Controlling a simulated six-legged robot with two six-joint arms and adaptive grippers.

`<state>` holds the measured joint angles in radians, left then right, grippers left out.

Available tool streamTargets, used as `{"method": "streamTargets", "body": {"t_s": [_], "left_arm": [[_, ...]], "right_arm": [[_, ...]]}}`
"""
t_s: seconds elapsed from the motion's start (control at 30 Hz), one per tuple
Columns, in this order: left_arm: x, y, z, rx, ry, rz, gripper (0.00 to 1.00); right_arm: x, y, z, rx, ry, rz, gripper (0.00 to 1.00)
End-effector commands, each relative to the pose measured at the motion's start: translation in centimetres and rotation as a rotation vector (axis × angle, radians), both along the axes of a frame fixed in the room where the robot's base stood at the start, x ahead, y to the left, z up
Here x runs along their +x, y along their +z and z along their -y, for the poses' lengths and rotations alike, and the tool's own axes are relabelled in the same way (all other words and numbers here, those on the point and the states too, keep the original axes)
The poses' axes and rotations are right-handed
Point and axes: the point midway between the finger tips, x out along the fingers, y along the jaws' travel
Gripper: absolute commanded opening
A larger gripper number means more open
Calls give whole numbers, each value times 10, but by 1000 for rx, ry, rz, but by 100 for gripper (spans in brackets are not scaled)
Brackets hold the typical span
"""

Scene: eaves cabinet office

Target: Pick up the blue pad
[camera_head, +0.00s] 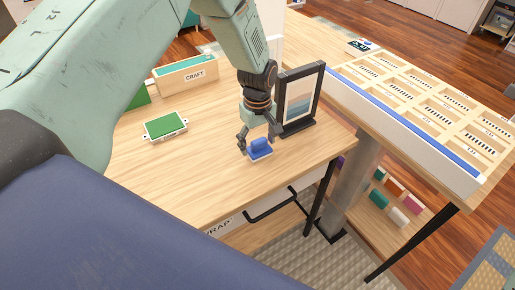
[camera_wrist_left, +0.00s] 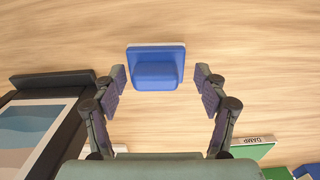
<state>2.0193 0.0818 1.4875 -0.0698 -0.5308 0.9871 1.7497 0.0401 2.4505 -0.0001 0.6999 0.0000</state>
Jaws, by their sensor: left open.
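The blue pad (camera_head: 260,147) lies on the wooden desk near its front right edge, on a pale base, with a raised blue block on top. In the left wrist view the blue pad (camera_wrist_left: 155,68) sits at the top centre, in line with the gap between my fingertips. My left gripper (camera_head: 258,140) is open just above the pad, with its fingers to either side of it. In the wrist view the left gripper (camera_wrist_left: 160,85) shows clear gaps between both fingers and the pad. My right gripper is not in view.
A dark picture frame (camera_head: 299,98) stands close beside my left gripper. A green pad in a white tray (camera_head: 166,126) and a CRAFT box (camera_head: 187,75) lie further left and back. A slotted sorting tray (camera_head: 420,100) stands on the table at right. The desk between is clear.

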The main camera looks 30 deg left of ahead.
Motion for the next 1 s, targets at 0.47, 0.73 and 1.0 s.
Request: {"method": "streamTargets", "body": {"t_s": [0.47, 0.73, 1.0], "left_arm": [[1, 0, -1, 1, 0, -1, 39], [1, 0, -1, 1, 0, -1, 16], [1, 2, -1, 0, 0, 0, 13]], "right_arm": [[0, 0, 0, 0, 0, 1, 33], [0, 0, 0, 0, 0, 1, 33], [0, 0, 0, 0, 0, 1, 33]]}}
